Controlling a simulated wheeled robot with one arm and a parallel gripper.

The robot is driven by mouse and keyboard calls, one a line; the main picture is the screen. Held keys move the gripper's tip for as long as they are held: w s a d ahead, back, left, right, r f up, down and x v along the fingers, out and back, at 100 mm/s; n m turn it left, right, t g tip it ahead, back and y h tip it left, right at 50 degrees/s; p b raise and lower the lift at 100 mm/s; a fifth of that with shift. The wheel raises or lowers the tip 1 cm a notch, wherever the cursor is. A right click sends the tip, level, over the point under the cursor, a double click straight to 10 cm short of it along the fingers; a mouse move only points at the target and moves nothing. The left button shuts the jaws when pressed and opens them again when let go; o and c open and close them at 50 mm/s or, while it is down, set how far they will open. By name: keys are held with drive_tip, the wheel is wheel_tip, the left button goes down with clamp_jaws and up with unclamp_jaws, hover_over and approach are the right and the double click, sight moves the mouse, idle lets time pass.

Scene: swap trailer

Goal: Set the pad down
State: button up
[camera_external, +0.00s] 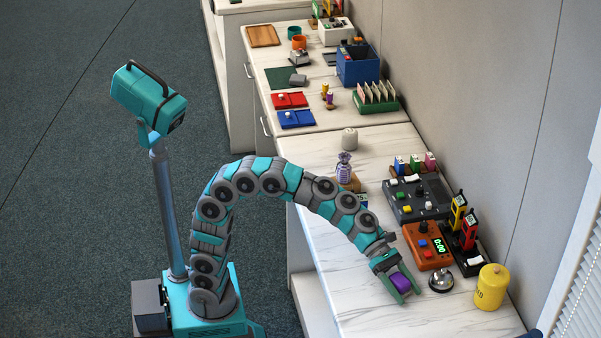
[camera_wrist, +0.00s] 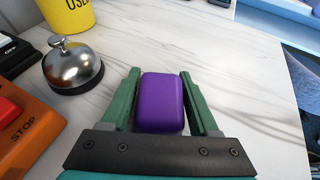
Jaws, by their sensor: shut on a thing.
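The pad is a purple rounded block (camera_external: 400,283); it fills most of the wrist view's middle (camera_wrist: 160,103). My gripper (camera_external: 404,289) has its two green fingers on either side of the pad and is shut on it. In the wrist view my gripper (camera_wrist: 160,75) points out over the white marbled counter (camera_external: 385,313). The pad's far end lies near the fingertips. I cannot tell whether the pad touches the counter or hangs a little above it.
A silver bell (camera_external: 440,279) stands close by, left of the fingers in the wrist view (camera_wrist: 73,66). A yellow canister (camera_external: 491,288) and an orange timer box (camera_external: 427,246) are near. The counter ahead and right of the fingers in the wrist view is clear.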

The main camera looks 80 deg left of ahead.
drive_tip(key=o, duration=1.3)
drive_tip(key=shift+o, duration=0.2)
drive_tip(key=shift+r, duration=0.1)
drive_tip(key=p+v, duration=0.1)
drive_tip(key=v, duration=1.1)
drive_tip(key=shift+s, duration=0.1)
